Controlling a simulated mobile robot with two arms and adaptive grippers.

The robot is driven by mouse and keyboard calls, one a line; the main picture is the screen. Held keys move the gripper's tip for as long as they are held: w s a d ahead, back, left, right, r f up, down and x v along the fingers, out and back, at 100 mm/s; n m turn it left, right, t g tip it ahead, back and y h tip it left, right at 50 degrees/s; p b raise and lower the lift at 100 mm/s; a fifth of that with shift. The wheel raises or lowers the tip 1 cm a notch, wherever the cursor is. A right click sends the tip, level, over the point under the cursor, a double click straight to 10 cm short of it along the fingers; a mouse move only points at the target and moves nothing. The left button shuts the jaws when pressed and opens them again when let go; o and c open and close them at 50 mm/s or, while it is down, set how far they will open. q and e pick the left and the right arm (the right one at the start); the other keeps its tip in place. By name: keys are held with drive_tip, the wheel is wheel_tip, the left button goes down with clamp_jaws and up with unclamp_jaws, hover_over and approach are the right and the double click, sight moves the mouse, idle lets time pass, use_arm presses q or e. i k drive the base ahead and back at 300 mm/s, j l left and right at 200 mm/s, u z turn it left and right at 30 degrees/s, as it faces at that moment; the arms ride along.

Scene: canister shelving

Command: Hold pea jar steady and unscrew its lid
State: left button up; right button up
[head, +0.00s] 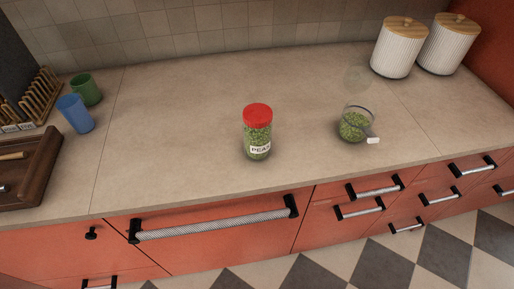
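The pea jar (257,140) stands upright near the front of the counter, in the middle of the head view. It is clear, full of green peas, and has a white label with dark letters. Its red lid (257,115) sits on top of the jar. Neither of my grippers shows in the head view, and nothing touches the jar.
Two white ribbed canisters (397,55) (446,50) with wooden lids stand at back right. Blue (75,114) and green (86,90) cups and a wooden tray (42,170) are left. The counter (190,120) around the jar is clear.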

sight(257, 142)
drive_tip(key=k+j+z, duration=0.3)
drive_tip(key=j+z, duration=0.15)
drive_tip(key=k+j+z, duration=0.4)
drive_tip(key=j, duration=0.15)
